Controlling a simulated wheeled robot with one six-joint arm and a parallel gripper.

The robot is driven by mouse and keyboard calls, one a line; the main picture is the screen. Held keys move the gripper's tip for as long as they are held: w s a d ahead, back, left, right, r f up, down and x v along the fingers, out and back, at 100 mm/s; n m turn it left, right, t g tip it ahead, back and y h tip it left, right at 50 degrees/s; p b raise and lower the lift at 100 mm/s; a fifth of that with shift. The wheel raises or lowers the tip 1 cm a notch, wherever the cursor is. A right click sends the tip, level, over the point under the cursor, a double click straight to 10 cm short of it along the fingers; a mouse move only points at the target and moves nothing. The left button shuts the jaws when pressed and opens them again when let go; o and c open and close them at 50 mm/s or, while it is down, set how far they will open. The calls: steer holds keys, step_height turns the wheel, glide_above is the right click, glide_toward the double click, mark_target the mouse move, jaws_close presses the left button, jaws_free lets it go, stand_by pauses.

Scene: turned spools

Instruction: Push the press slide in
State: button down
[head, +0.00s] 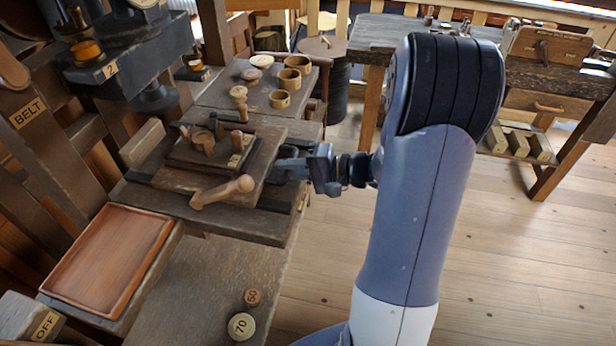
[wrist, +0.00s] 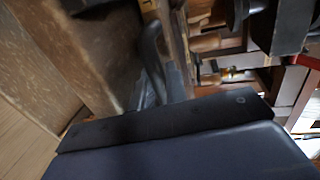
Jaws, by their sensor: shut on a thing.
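The press slide (head: 178,181) appears to be the dark wooden board on the left bench, carrying a smaller plate with wooden knobs and a tag. A turned wooden handle (head: 222,191) sticks out at its front. My gripper (head: 284,163) reaches in from the right and is shut at the board's right edge. The exact part between the fingers is hidden in the head view.
A reddish wooden tray (head: 110,258) lies at the lower left. Wooden rings (head: 289,79) and knobs stand behind the slide. A workbench (head: 545,80) stands at the back right; open floor lies between.

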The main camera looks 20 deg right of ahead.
steer(key=shift+w+a, duration=0.15)
steer(key=shift+a, duration=0.05)
steer(key=c, duration=1.5)
jaws_free()
